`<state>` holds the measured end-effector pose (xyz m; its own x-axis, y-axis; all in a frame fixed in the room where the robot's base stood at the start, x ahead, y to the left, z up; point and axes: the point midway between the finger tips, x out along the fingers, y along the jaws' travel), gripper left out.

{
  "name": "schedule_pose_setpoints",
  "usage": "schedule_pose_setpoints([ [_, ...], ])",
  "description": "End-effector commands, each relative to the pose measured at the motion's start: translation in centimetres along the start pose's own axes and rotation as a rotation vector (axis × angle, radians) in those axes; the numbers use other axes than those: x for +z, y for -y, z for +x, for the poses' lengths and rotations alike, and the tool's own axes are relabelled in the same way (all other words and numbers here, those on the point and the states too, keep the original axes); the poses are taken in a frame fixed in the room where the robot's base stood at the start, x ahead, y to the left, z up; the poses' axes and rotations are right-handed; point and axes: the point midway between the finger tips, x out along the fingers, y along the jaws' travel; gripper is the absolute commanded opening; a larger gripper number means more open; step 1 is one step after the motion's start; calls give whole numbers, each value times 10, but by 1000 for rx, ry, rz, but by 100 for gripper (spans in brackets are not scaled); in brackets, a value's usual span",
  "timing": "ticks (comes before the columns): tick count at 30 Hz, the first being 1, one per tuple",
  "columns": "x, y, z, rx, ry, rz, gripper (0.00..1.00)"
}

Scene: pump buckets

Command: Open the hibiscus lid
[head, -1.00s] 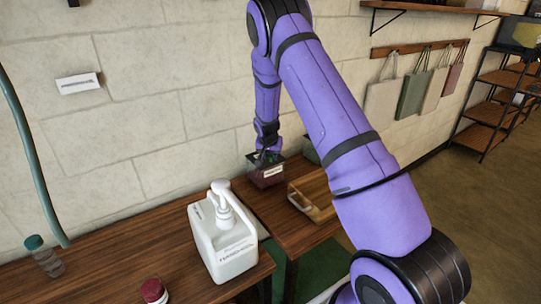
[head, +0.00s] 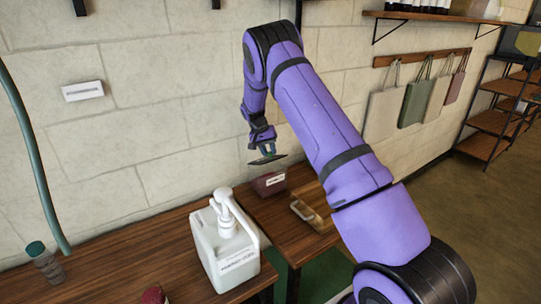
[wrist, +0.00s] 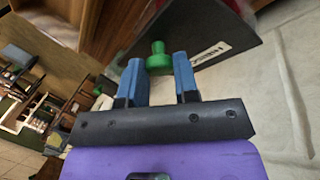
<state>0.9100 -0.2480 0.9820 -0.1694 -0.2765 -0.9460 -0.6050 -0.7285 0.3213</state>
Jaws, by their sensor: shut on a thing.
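The dark, flat lid (head: 267,161) is tilted in the air above the dark red bucket (head: 270,183), apart from it. The bucket has a white label on its front and stands at the back of the table. My gripper (head: 266,149) is shut on the lid's knob, holding the lid up. In the wrist view, the green knob (wrist: 158,60) sits between the two blue fingers of my gripper (wrist: 160,68). A dark surface behind it bears a white label, partly cut off and too small to read fully.
A white pump jug (head: 222,245) stands on the near wooden table (head: 110,258). A wooden tray (head: 312,212) lies right of the bucket. A clear bottle with a teal cap (head: 44,260) is at the left. The stone wall rises close behind the bucket.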

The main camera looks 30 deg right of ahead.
Motion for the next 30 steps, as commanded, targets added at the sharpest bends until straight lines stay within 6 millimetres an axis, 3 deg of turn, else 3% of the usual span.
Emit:
schedule_pose_setpoints([
  [21, -6, 3, -7, 54, 60, -23, 0],
  [22, -6, 3, -7, 54, 60, -23, 33],
  [24, -6, 3, -7, 54, 60, -23, 49],
  [25, -6, 3, -7, 54, 60, -23, 55],
  [30, -6, 3, -7, 55, 59, -23, 55],
])
